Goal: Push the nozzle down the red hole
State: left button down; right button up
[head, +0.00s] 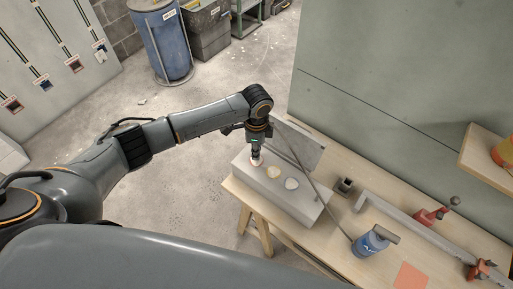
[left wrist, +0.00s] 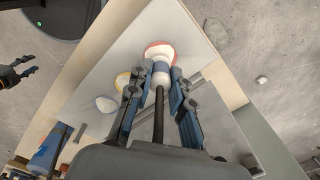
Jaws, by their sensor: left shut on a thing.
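My left gripper (head: 256,150) is shut on the nozzle and points down at the left end of a grey block (head: 262,194). The nozzle (left wrist: 161,74) is white with a blue band and has a dark tube behind it. Its tip is at the red-rimmed hole (left wrist: 149,45), where a pale mass bulges up; the tip's depth is hidden. A yellow-rimmed hole (left wrist: 122,81) and a blue-rimmed hole (left wrist: 106,104) also hold pale mounds. A dark claw, seemingly my right gripper (left wrist: 24,72), shows small at the wrist view's left edge.
The block lies on a wooden bench (head: 315,240). A thin hose runs to a blue canister (head: 370,243). A small dark square cup (head: 345,185), a long clamp (head: 420,235) and an orange sheet (head: 410,275) lie to the right.

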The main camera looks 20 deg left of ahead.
pick_arm(q)
jog(key=shift+f+b, duration=0.5)
jog(key=shift+f, duration=0.5)
jog(key=c, duration=1.1)
grip_release()
jog(key=shift+r, duration=0.1)
notch_tip(320, 180, up, 12)
jog(key=shift+f, duration=0.1)
